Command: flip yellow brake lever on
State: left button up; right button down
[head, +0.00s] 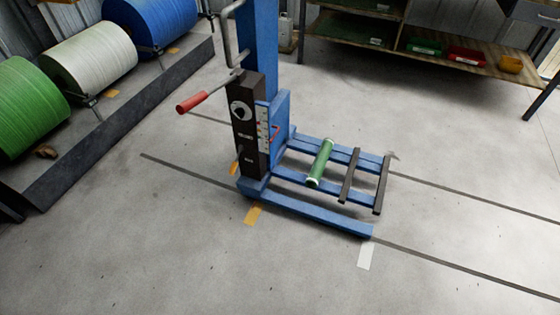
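A blue lifting stand with a black housing (245,120) stands in the middle of the head view. A small yellow-orange piece (235,165), which looks like the brake lever, shows low on the left side of the housing. It is partly hidden by the housing, and its exact position is too small to tell. A crank with a red handle (193,102) sticks out to the left, higher up. Neither of my grippers is in view.
Blue fork legs (310,214) reach right along the floor, with a green roll (320,163) lying across the frame. Large spools, one of them white (92,57), line a dark platform at left. A shelf with bins (467,56) stands at back right. The front floor is clear.

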aim_at(234, 163)
jog(key=z, duration=0.2)
jog(key=i, duration=0.65)
jog(key=u, duration=0.5)
jog(key=i, duration=0.65)
jog(key=u, duration=0.6)
